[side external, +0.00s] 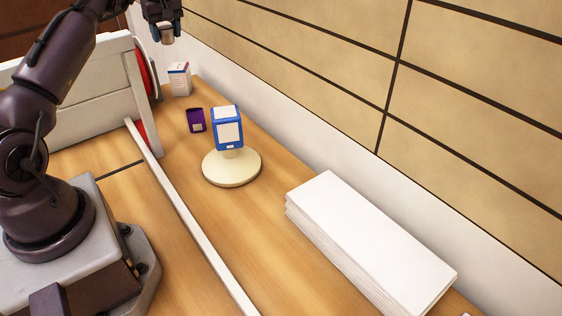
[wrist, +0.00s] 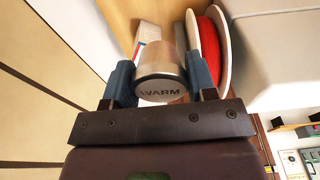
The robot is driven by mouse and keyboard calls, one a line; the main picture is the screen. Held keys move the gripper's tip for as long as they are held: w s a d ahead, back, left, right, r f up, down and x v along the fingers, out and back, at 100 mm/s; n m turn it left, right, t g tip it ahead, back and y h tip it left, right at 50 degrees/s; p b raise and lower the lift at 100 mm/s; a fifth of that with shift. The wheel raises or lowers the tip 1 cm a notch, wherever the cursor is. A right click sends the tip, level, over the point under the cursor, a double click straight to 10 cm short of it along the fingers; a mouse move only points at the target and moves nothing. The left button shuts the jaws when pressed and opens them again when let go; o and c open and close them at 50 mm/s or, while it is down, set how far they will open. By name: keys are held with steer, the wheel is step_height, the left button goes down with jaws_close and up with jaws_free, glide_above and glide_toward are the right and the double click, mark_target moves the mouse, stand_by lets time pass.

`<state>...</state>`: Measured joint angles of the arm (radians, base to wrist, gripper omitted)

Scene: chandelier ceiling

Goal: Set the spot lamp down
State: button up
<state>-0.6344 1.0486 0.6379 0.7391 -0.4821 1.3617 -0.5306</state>
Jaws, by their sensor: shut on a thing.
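The spot lamp (wrist: 165,75) is a short metallic cylinder with "WARM" printed on its end face. My gripper (wrist: 162,82) is shut on it, with one blue-grey finger on each side. In the side view my gripper (side external: 165,28) is high at the top, and the lamp (side external: 167,40) shows just below it as a small brownish cylinder. The lamp is in the air, clear of the wooden table (side external: 280,265). Part of the lamp is hidden by the fingers.
Below stand a white box (side external: 180,79), a purple open container (side external: 196,121) and a blue block with white labels (side external: 227,130) on a round cream base (side external: 232,171). A red-and-white reel (wrist: 208,48) is close beside the lamp. A white stack (side external: 360,240) lies at front right.

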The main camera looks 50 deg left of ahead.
steer(key=w+d+r+m, duration=0.1)
steer(key=w+d, duration=0.4)
steer(key=d, duration=0.3)
steer(key=w+d+r+m, duration=0.1)
steer(key=w+d, duration=0.3)
steer(key=d, duration=0.4)
steer(key=w+d+m, duration=0.2)
steer(key=d+m, duration=0.1)
steer(key=d, duration=1.6)
steer(key=m+t, duration=0.1)
steer(key=m, duration=0.6)
glide_above(286, 264)
step_height(286, 264, down, 3)
steer(key=shift+h, duration=0.4)
steer(key=f, duration=2.2)
steer(key=shift+s+d+f, duration=0.1)
steer(key=shift+s, duration=0.15)
